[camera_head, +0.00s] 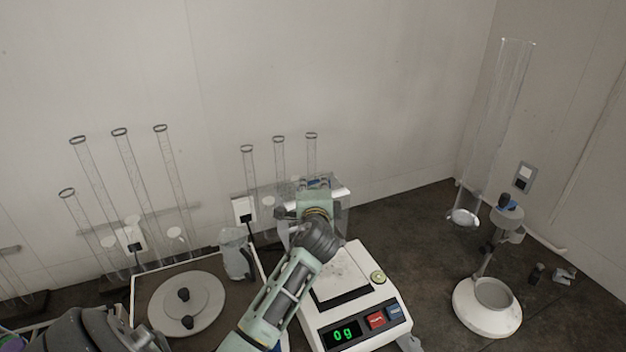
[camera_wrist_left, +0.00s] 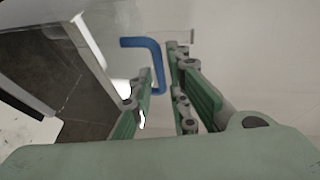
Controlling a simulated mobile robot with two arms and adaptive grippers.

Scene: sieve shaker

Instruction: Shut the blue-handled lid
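The blue handle (camera_wrist_left: 154,58) is a bent bar in the left wrist view. Its lower end reaches down between my left gripper's fingers (camera_wrist_left: 164,82), which stand apart with a gap. I cannot tell whether either finger touches it. In the head view my left gripper (camera_head: 315,187) is at the back of the scale, by a clear box-like cover (camera_head: 340,207). A small patch of blue shows there, and the gripper hides most of the handle. The lid's angle is hard to tell. My right gripper is not in view.
The scale (camera_head: 350,320) reads 0 g, with my left arm across its left side. A tray with a round grey disc (camera_head: 187,303) and a clear jug (camera_head: 237,254) stand left. Tall glass tubes line the wall. A white ring-shaped stand (camera_head: 487,318) is at right.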

